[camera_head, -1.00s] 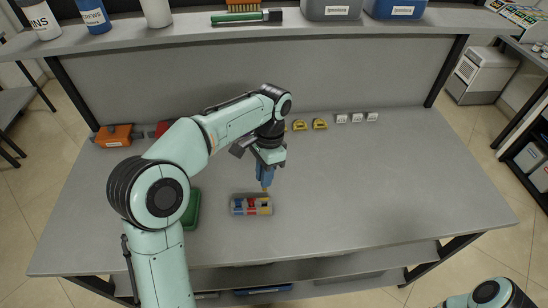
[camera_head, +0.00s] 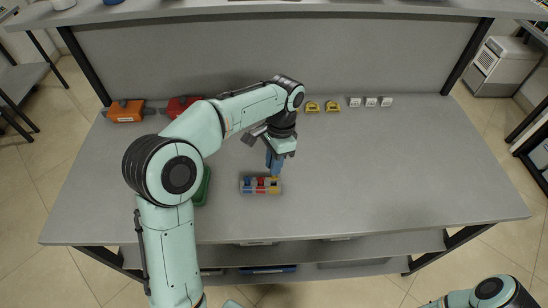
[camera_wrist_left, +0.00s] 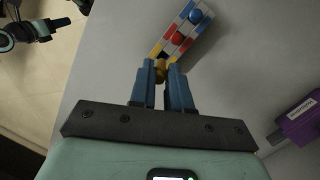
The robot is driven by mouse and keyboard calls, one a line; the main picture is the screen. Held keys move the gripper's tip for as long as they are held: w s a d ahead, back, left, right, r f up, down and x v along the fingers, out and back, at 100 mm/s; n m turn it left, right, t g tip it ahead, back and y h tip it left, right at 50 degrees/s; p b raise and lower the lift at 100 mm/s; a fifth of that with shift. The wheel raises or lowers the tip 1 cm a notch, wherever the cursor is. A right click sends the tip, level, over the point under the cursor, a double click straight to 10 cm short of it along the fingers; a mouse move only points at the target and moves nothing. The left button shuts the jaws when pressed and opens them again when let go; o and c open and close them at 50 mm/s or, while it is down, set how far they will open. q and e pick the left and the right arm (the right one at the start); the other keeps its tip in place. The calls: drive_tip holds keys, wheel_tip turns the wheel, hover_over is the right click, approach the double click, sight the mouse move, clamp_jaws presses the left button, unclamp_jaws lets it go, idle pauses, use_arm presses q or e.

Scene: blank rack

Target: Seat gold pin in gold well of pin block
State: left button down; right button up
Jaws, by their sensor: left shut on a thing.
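The pin block (camera_head: 248,189) lies on the bench in front of my left gripper. In the head view it is a small grey block with blue, red and yellow parts. The wrist view shows the same block (camera_wrist_left: 159,47) with a blue and a red round pin top and coloured strips. My left gripper (camera_head: 274,174) points down at the block's right end.
A green tray (camera_head: 203,187) lies left of the block, partly behind my arm. Orange (camera_head: 126,111) and red (camera_head: 180,105) items, yellow pieces (camera_head: 312,107) and white pieces (camera_head: 371,101) line the back. A purple box (camera_wrist_left: 300,120) shows in the wrist view. The bench's right side is clear.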

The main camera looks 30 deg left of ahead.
use_arm(q)
drive_tip(key=shift+w+b+x, duration=0.25)
drive_tip(key=shift+b+x, duration=0.05)
drive_tip(key=shift+x, duration=0.8)
drive_tip(key=shift+f, duration=0.1)
use_arm(e)
drive_tip(key=shift+s+f, duration=0.4)
drive_tip(key=shift+f, duration=0.1)
use_arm(q)
drive_tip(key=shift+w+p, duration=0.1)
drive_tip(key=shift+p, duration=0.4)
use_arm(e)
drive_tip(key=shift+w+r, duration=0.5)
drive_tip(key=shift+r, duration=0.1)
use_arm(q)
drive_tip(key=shift+w+b+x, duration=0.2)
drive_tip(key=shift+b+x, duration=0.15)
drive_tip(key=shift+x, duration=0.6)
drive_tip(key=shift+w+b+x, duration=0.2)
drive_tip(key=shift+b+x, duration=0.1)
drive_tip(key=shift+x, duration=0.65)
use_arm(e)
drive_tip(key=shift+s+f, duration=0.7)
drive_tip(key=shift+f, duration=0.2)
use_arm(q)
drive_tip(key=c, duration=1)
unclamp_jaws()
